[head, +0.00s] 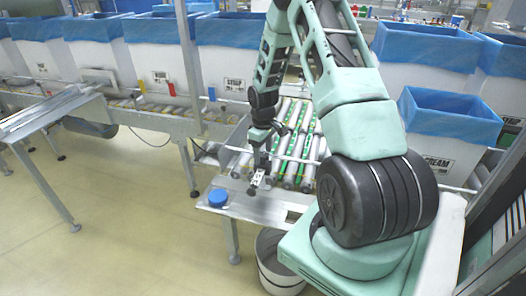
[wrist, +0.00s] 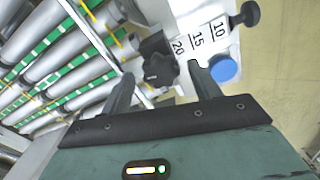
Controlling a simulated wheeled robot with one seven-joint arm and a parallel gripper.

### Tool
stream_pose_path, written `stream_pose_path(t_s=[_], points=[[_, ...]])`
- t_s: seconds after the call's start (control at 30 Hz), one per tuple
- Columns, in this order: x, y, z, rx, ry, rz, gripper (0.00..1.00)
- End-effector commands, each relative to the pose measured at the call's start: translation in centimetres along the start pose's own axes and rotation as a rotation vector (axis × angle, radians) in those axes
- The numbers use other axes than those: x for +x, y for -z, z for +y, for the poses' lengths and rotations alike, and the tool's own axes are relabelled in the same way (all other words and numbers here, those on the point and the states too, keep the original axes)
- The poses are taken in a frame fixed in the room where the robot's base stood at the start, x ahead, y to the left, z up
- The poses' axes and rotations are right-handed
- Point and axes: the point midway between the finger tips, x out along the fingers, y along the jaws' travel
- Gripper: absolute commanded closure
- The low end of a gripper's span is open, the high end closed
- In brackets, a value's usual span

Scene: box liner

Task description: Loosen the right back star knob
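A black star knob (wrist: 160,70) shows in the wrist view beside the 20 end of a white scale plate (wrist: 198,38) marked 10, 15, 20. My gripper (wrist: 162,72) is open, with one finger to each side of this knob and a gap on both sides. I cannot tell whether the fingertips are level with the knob or still above it. A second black knob (wrist: 246,13) sits at the 10 end of the scale. In the head view my gripper (head: 262,158) points down over the scale plate (head: 258,178), and it hides the star knob near it.
A blue round cap (head: 217,197) is on the metal plate near the scale; it also shows in the wrist view (wrist: 223,70), close to my right finger. A roller conveyor (head: 300,140) lies behind. Blue-lined boxes (head: 450,115) stand around. A bin (head: 275,265) is below.

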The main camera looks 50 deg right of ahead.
Motion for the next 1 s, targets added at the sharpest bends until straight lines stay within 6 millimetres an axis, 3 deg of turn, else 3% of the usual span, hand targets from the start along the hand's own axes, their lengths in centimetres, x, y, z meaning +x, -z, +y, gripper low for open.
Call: stream_pose_path(t_s=[0.2, 0.37, 0.8, 1.0], points=[[-0.3, 0.0, 0.0, 0.0, 0.0, -0.001, 0.38], [-2.4, 0.0, 0.1, 0.001, -0.002, 0.002, 0.38], [-12.5, 0.0, 0.1, 0.001, -0.003, 0.003, 0.38], [-15.9, 0.0, 0.1, 0.001, -0.002, 0.001, 0.38]])
